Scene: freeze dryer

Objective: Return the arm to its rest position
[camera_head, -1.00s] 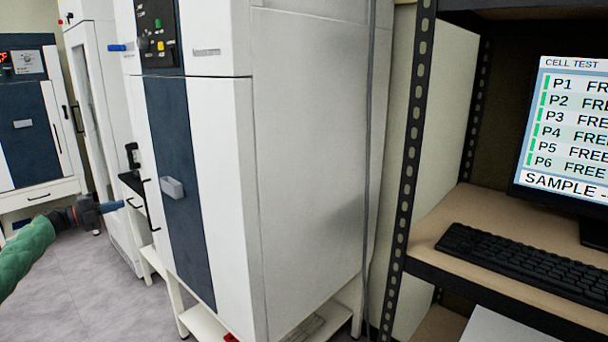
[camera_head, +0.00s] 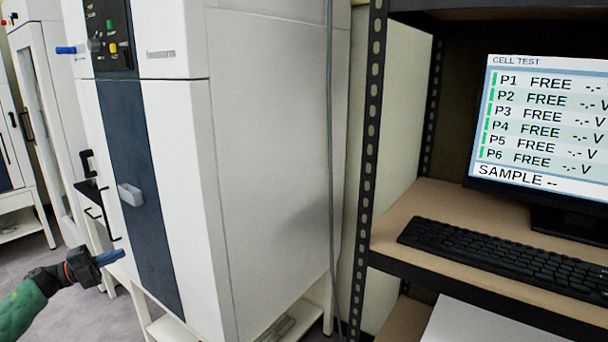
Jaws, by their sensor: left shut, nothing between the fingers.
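My left gripper (camera_head: 110,257) comes in from the lower left on its green-sleeved arm. Its blue fingers are shut with nothing between them. They point right, in front of the lower left part of the tall white cabinet (camera_head: 265,150) with the dark blue front panel (camera_head: 145,190). I cannot tell whether the fingertips touch anything. My right gripper is not in view.
A dark metal shelf rack (camera_head: 367,150) stands at the right. It holds a monitor (camera_head: 540,130) reading CELL TEST and a black keyboard (camera_head: 500,255). The cabinet has a grey handle (camera_head: 131,195). Grey floor (camera_head: 85,315) is clear at the lower left.

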